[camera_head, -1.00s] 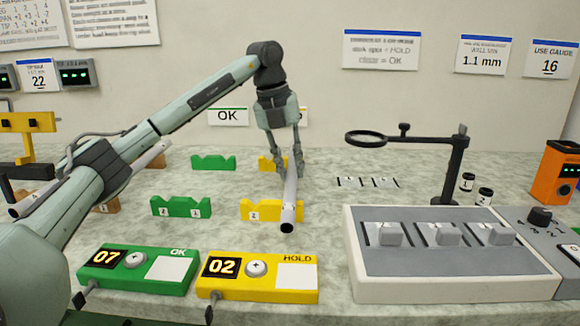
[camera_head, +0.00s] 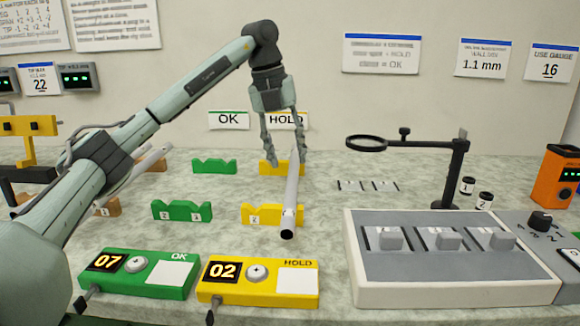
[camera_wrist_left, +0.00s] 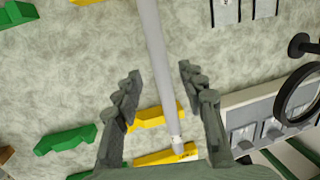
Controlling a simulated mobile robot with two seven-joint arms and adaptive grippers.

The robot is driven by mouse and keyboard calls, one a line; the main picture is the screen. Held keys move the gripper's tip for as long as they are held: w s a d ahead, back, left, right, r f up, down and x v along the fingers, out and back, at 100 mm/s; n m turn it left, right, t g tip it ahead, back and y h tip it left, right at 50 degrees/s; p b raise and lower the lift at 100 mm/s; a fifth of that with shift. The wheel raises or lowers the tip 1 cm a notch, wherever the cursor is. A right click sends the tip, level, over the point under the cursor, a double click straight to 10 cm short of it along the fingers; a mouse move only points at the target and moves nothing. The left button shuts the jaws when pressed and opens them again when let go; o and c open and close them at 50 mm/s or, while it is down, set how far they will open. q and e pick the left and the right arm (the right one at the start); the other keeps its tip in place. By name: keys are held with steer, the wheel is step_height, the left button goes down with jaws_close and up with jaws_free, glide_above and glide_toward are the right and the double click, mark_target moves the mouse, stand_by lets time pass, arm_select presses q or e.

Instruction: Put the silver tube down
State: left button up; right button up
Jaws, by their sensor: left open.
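The silver tube (camera_head: 291,190) lies across the two yellow HOLD rests, the near one (camera_head: 262,215) and the far one (camera_head: 268,167), toward their right side, its near end sticking out past the near rest. It also shows in the left wrist view (camera_wrist_left: 158,60), running between the finger tips. My left gripper (camera_head: 285,150) is open above the tube near the far rest, its fingers apart on either side and clear of it. My right gripper is not in view.
Green rests (camera_head: 182,210) stand to the left, with other tubes on brown racks (camera_head: 107,205) beyond. Green and yellow counter boxes (camera_head: 258,278) sit in front. A magnifier stand (camera_head: 455,170) and a grey tray (camera_head: 450,285) are at the right.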

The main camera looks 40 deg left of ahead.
arm_select(q)
steer(key=d+p+v, duration=0.1)
steer(key=v, duration=0.6)
steer(key=shift+a+r, duration=0.35)
steer(key=shift+a, duration=0.2)
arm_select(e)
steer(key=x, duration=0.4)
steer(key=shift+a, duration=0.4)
arm_select(q)
steer(key=shift+s, duration=0.2)
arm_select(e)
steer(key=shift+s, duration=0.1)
